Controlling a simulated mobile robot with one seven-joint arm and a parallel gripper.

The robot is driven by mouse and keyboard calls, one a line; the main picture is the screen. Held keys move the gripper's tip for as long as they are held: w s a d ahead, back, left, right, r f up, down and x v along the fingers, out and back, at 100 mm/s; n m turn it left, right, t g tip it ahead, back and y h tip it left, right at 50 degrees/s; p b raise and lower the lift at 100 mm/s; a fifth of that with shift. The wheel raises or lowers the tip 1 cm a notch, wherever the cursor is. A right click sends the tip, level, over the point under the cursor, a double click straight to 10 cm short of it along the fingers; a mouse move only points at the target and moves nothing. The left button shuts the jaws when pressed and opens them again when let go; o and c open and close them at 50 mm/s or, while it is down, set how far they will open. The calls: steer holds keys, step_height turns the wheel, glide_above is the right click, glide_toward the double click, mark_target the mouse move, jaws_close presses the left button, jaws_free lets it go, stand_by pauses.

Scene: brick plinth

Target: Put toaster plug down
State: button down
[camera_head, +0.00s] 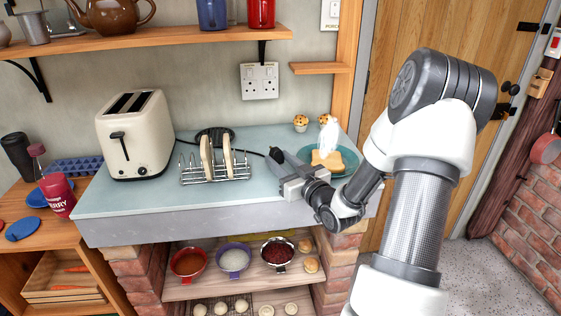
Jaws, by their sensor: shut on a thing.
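The cream toaster (136,135) stands upright at the left of the pale blue-grey counter top (130,195). Its black plug (275,153) is small and dark, at the tips of my gripper (281,160). My gripper is shut on the plug, low over the back middle of the counter. A dark cable (248,152) runs left from the plug behind the toast rack. I cannot tell whether the plug touches the counter. The white double wall socket (259,81) is above and behind, apart from the plug.
A wire toast rack (215,173) with two toast slices stands left of my gripper. A teal plate (350,157) with bread and a white item is to the right, partly behind my arm. Two muffins (300,121) sit at the back. The counter's front left is clear.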

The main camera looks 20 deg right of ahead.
steer(key=shift+f, duration=0.15)
steer(key=c, duration=1.2)
jaws_free()
steer(key=shift+r, duration=0.3)
steer(key=shift+r+p, duration=0.55)
steer(key=shift+p, duration=0.3)
steer(key=s, duration=0.4)
steer(key=s+d, duration=0.1)
steer(key=s, duration=0.7)
steer(key=shift+d+f, duration=0.15)
steer(key=shift+f, duration=0.1)
